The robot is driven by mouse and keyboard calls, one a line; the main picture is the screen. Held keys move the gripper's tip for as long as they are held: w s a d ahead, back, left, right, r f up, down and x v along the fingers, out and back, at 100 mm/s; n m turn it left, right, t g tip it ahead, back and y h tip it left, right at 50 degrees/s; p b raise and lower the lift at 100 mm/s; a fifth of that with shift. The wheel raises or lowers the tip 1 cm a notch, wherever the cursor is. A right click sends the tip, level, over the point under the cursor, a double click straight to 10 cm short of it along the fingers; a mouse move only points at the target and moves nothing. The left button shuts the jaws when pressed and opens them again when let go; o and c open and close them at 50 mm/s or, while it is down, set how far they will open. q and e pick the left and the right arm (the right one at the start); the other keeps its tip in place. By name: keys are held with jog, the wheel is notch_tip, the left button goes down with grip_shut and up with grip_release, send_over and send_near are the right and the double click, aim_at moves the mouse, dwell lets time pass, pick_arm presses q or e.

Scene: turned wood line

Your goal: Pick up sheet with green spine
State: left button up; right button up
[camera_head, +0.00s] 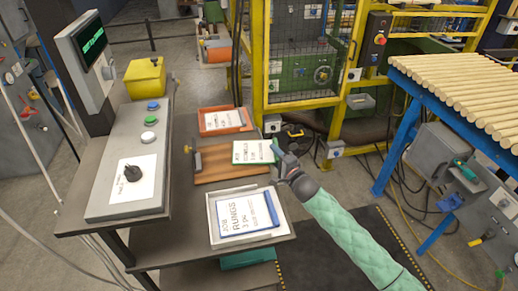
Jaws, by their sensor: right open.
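The sheet with the green spine (252,152) is a white card with printed text, lying on a brown wooden tray or board (215,163) on the bench. A green strip shows at its edge. My right gripper (278,153) is at the right end of this sheet, with its arm coming from the lower right. It is open; whether its fingers touch the sheet or straddle its edge cannot be told, as the gripper covers that end. My left gripper is not in view.
A white tray (283,227) nearer me holds a sheet with a blue spine (241,214). An orange tray (242,125) behind holds another sheet (222,119). A control panel (150,150) stands left. Wooden rods (470,95) lie on a blue-framed table at right.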

jog(key=shift+w, duration=0.15)
jog(key=shift+c, duration=0.4)
grip_shut()
jog(key=shift+a, duration=0.1)
jog(key=shift+r, duration=0.1)
